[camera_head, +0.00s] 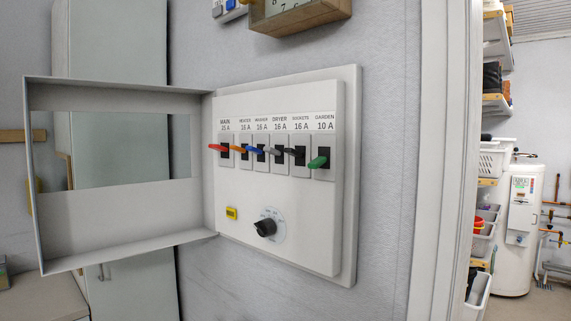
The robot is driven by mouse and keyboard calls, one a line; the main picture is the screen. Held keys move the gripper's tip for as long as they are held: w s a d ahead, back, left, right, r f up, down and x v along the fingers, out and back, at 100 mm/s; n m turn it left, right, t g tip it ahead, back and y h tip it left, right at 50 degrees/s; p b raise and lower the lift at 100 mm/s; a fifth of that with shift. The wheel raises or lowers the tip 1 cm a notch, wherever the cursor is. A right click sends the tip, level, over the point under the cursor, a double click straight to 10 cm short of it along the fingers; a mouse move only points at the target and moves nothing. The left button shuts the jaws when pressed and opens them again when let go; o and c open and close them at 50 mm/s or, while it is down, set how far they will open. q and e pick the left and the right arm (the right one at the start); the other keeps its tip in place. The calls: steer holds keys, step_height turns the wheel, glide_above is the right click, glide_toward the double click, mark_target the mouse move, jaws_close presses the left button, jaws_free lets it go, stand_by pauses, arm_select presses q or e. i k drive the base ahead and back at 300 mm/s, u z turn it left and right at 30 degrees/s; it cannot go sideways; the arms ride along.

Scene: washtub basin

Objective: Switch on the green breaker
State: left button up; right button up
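The breaker panel (290,222) is mounted on the grey wall, with its door (135,222) swung open to the left. A row of breakers with coloured levers runs across its upper part. The green lever (318,162) is on the rightmost breaker, labelled GARDEN 10 A, and sticks out toward the left and slightly down. To its left are two dark or grey levers, then blue (254,150), orange (239,149) and red (218,148) ones. Neither of my grippers is in view.
A wooden-framed clock (298,14) hangs above the panel. A white door frame (440,160) stands at right, with shelves and a white tank (522,220) beyond. The space before the panel is clear.

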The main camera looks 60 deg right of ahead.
mark_target(319, 162)
steer(key=z, duration=1.9)
